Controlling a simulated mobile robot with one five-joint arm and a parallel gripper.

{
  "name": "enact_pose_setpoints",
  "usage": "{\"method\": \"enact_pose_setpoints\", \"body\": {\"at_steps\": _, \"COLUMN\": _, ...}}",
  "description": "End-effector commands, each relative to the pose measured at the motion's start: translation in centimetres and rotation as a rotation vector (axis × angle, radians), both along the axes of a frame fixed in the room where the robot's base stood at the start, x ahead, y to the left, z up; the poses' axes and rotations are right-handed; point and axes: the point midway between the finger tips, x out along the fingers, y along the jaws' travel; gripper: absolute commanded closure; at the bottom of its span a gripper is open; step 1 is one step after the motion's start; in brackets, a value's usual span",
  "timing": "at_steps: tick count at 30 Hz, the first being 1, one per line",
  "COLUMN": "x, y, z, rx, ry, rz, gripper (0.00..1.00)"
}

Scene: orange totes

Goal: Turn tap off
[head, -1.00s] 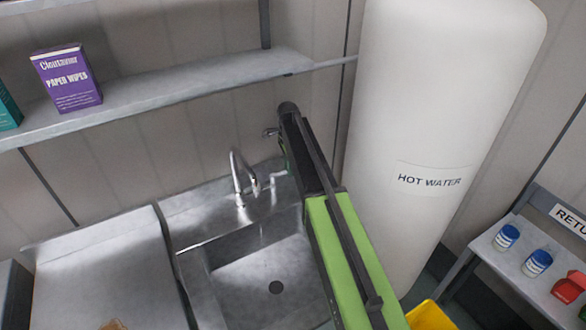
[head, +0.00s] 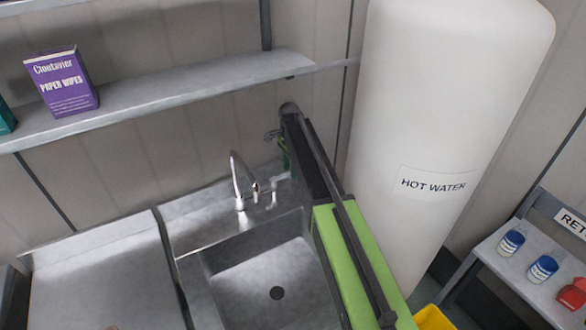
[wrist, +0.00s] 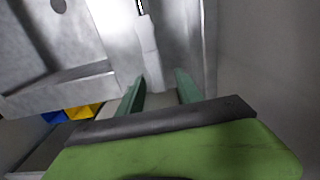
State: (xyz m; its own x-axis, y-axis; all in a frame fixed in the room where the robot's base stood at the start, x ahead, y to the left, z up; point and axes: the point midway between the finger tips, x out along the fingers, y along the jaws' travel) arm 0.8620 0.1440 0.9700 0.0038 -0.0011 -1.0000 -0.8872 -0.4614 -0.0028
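The chrome tap (head: 236,178) stands at the back of the metal sink (head: 215,262), its curved spout over the basin. I cannot make out a stream of water. A small light handle-like part (head: 273,196) is right of the spout, close to my arm. My gripper (head: 274,140) is at the far end of my arm, behind and right of the tap, partly hidden. In the wrist view my gripper's two green fingers (wrist: 160,85) are apart. A pale bar, seemingly the tap handle (wrist: 149,52), reaches down towards the gap between them. I cannot tell whether they touch it.
A white hot water tank (head: 440,130) stands close right of my arm. A shelf (head: 200,98) with a purple wipes box (head: 62,82) is above the sink. A metal counter (head: 105,270) is left. Blue-white jars (head: 542,268) stand on a stand at the right.

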Motion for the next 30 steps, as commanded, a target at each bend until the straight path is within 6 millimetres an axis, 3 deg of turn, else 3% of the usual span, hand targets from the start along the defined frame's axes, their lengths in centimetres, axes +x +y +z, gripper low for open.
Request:
{"method": "enact_pose_setpoints", "body": {"at_steps": 11, "x": -0.2, "y": 0.4, "z": 0.6, "rx": 0.002, "ry": 0.003, "rz": 0.004, "gripper": 0.57}}
{"method": "enact_pose_setpoints", "body": {"at_steps": 24, "x": 0.0, "y": 0.5, "z": 7.5, "rx": 0.000, "ry": 0.001, "rz": 0.005, "gripper": 0.57}}
{"method": "enact_pose_setpoints", "body": {"at_steps": 30, "x": 0.0, "y": 0.5, "z": 7.6, "rx": 0.000, "ry": 0.001, "rz": 0.005, "gripper": 0.57}}
